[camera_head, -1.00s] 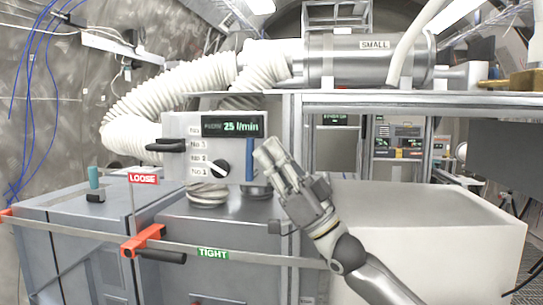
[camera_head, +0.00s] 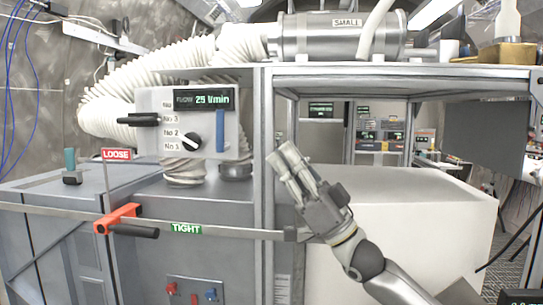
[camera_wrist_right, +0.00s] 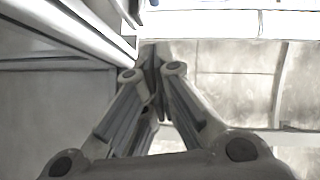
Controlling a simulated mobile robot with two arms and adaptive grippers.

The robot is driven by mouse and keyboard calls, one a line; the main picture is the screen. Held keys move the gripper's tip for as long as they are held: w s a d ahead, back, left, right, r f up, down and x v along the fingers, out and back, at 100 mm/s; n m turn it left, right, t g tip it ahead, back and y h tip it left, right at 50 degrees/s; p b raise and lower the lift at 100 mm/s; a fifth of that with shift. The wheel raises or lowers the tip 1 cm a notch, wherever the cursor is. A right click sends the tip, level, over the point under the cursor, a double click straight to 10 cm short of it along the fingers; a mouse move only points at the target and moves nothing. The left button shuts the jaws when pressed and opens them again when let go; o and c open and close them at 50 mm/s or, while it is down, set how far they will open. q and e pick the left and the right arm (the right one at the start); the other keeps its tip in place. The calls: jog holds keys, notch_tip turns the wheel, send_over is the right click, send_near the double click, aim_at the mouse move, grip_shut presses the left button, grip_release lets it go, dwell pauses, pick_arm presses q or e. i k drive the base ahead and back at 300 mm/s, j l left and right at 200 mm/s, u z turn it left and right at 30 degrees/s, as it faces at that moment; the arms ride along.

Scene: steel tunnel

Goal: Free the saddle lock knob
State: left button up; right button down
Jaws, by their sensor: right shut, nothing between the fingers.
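An orange saddle clamp (camera_head: 118,217) sits on the grey rail (camera_head: 60,211) at the lower left in the head view. A black handle (camera_head: 136,231) sticks out to the right from under it; I take this as the lock knob. A red LOOSE sign (camera_head: 116,154) stands above the clamp and a green TIGHT label (camera_head: 187,229) is on the rail to its right. My right gripper (camera_head: 282,156) is shut and empty, pointing up in front of the frame post, well right of the clamp. It also shows in the right wrist view (camera_wrist_right: 152,70). My left gripper is out of view.
A flow panel (camera_head: 150,100) with a dial (camera_head: 192,141), a black lever (camera_head: 138,120) and a blue bar stands behind the rail. A steel shelf edge (camera_head: 400,72) runs above my right gripper. A white box (camera_head: 430,210) is behind my right arm.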

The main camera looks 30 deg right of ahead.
aim_at(192, 141)
jog(key=k+j, duration=0.15)
jog(key=j, duration=0.25)
jog(key=k+j, duration=0.15)
jog(key=j, duration=0.25)
jog(key=k+j, duration=0.15)
jog(key=j, duration=0.2)
jog(key=k+j, duration=0.15)
jog(key=j, duration=0.25)
jog(key=k+j, duration=0.15)
jog(key=j, duration=0.25)
